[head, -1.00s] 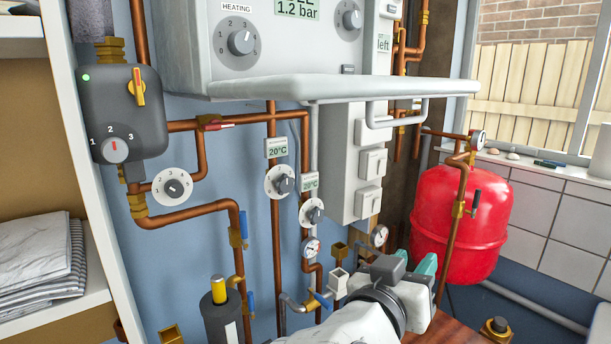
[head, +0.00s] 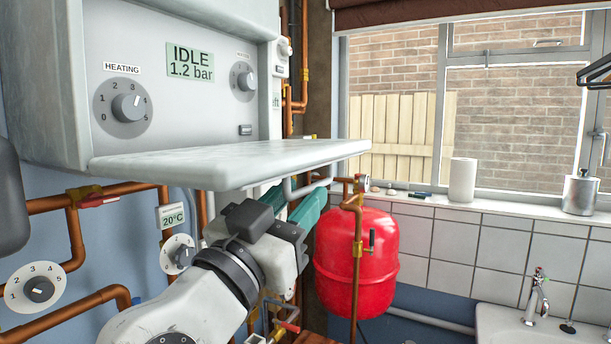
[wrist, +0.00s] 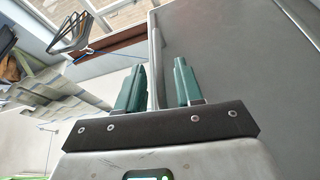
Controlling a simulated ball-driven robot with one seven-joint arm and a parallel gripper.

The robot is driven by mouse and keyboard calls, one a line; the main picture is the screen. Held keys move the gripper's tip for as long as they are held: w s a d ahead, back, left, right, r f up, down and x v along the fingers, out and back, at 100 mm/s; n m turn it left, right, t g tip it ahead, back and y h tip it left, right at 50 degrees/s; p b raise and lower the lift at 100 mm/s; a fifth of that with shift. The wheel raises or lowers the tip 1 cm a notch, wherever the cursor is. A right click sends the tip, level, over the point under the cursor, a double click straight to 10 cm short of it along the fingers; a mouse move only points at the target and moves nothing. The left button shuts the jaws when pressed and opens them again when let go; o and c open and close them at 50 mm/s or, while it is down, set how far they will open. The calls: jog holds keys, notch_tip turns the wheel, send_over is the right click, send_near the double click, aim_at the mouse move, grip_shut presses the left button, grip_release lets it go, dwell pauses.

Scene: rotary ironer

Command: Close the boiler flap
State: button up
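The boiler flap (head: 235,163) is a pale grey panel folded down at the bottom of the white boiler (head: 150,40). It sticks out roughly level. My gripper (head: 292,205) is below the flap, near its right end, with its teal fingers pointing up and away. In the wrist view, the fingers of my gripper (wrist: 158,82) stand apart with nothing clearly held between them. A large grey surface, apparently the flap (wrist: 235,60), fills the right side there. Its edge runs up between the fingers in the picture. I cannot tell whether they touch it.
A red expansion tank (head: 355,260) stands right of my gripper, with a copper pipe (head: 357,270) before it. Pipes and dials (head: 40,288) line the blue wall below the boiler. A window (head: 480,110), tiled wall and sink (head: 535,320) lie farther right.

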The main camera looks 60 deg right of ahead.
jog(key=shift+p+x, duration=0.3)
jog(key=shift+x, duration=1.1)
grip_shut()
